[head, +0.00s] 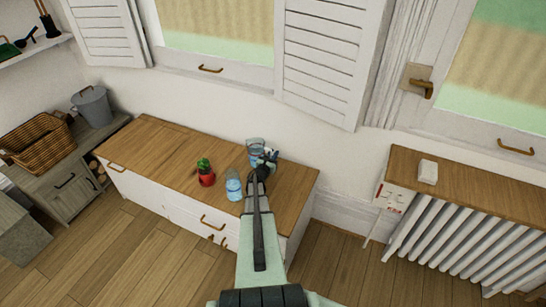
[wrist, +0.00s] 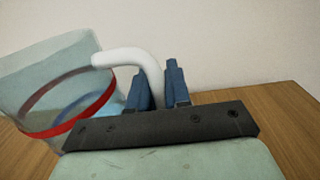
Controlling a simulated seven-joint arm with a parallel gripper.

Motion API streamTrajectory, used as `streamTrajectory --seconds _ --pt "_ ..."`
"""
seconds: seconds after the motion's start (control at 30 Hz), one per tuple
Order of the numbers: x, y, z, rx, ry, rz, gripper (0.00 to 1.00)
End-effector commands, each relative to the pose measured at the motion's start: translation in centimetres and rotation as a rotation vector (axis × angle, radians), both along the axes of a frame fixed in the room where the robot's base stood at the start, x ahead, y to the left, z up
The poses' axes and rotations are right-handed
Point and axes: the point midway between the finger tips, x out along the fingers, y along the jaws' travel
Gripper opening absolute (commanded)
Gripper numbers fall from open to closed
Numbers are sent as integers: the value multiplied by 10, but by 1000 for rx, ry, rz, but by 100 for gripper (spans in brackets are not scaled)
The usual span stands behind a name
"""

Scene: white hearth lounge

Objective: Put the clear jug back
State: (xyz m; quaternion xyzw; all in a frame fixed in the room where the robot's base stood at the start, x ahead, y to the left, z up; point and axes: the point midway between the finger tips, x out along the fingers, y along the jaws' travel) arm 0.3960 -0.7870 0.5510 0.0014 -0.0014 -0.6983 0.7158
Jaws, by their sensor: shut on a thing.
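The clear jug (head: 255,146) is at the back right of the white cabinet's wooden top (head: 165,150). In the wrist view the jug (wrist: 50,85) fills the left side, with a red band around it and a white handle (wrist: 125,58). My gripper (head: 268,160) is shut on the handle, and its blue fingertips (wrist: 160,88) stand on either side of it. The jug's body is to the left of the fingers. Its base is hidden, so I cannot tell whether it touches the wooden top.
A red item with a green top (head: 206,174) and a clear bluish bottle (head: 233,186) stand left of my arm on the cabinet. A grey bucket (head: 93,106) and a wicker basket (head: 36,145) are farther left. The cabinet's left part is bare. A radiator (head: 450,240) is at right.

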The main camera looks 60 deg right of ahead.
Motion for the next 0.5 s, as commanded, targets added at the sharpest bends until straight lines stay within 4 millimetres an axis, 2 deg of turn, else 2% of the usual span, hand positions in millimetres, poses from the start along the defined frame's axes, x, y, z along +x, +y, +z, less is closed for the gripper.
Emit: streamTrajectory --seconds 0.07,0.47,0.5 --pt "0 -1 -7 -2 -1 -1 0" --pt "0 0 -10 -2 -1 -1 0" --pt "0 0 -11 -1 0 -1 20"
